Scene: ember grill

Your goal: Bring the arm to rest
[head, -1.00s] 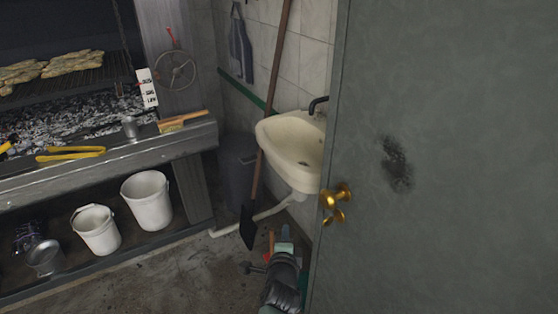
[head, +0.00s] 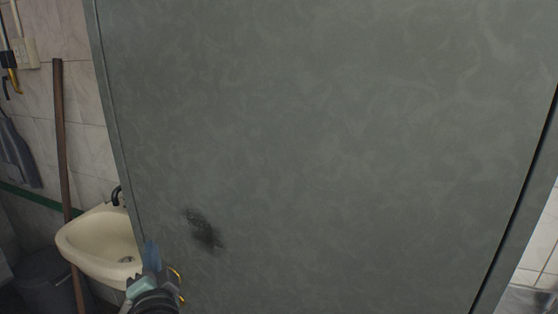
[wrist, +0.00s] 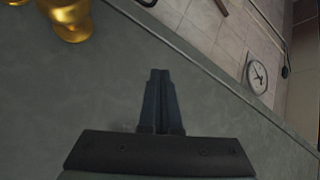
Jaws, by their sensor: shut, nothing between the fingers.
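My gripper (wrist: 159,78) shows in the wrist view with its two dark fingers together and nothing between them. Behind it is the grey-green door (wrist: 75,95). The brass door knob (wrist: 72,16) is at the upper left of the wrist view, apart from the fingers. In the head view my gripper (head: 150,258) is at the bottom left, in front of the door's free edge. The door (head: 330,140) fills most of that view. The knob is mostly hidden behind my gripper, with only a bit of brass showing.
A cream sink (head: 95,245) is on the tiled wall left of the door. A long wooden handle (head: 62,150) leans beside it, with a dark bin (head: 45,282) below. A wall clock (wrist: 257,77) shows beyond the door's edge.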

